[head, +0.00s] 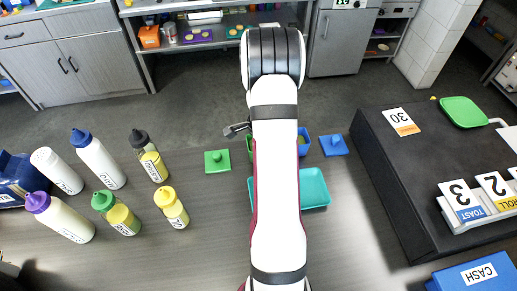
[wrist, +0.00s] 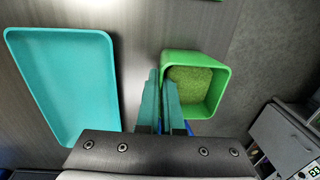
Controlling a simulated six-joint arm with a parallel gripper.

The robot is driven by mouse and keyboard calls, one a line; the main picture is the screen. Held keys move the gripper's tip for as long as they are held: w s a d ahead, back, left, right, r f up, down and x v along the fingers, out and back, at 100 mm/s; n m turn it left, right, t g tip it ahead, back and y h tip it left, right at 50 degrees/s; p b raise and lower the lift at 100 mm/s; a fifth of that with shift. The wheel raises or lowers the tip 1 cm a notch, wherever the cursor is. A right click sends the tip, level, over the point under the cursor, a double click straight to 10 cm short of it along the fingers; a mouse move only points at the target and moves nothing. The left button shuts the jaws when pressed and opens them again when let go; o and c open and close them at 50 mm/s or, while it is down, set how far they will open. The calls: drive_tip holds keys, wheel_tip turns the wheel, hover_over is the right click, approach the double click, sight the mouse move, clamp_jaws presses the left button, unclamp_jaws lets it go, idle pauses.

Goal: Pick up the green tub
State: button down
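The green tub (wrist: 222,85) is an open square tub with grainy green stuff inside, right of centre in the wrist view. In the head view only a sliver of it (head: 249,148) shows at the left edge of my arm. My gripper (wrist: 162,78) has its two fingers close together at the tub's left wall, one on each side of the rim. They appear shut on that wall. In the head view the fingers are hidden behind my arm. I cannot tell whether the tub touches the counter.
A teal tray (head: 316,190) lies beside the tub. A blue tub (head: 304,142), a green lid (head: 217,161) and a blue lid (head: 334,145) are near. Several bottles (head: 100,160) stand at the left. A dark raised block (head: 385,165) stands at the right.

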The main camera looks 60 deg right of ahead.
idle(0.4)
drive_tip(key=shift+r, duration=0.35)
drive_tip(key=s+d+r, duration=0.1)
drive_tip(key=s+r, duration=0.9)
drive_tip(key=s, duration=0.1)
drive_tip(key=shift+s+d+r, duration=0.15)
drive_tip(key=shift+s+d, duration=0.05)
drive_tip(key=shift+s, duration=0.1)
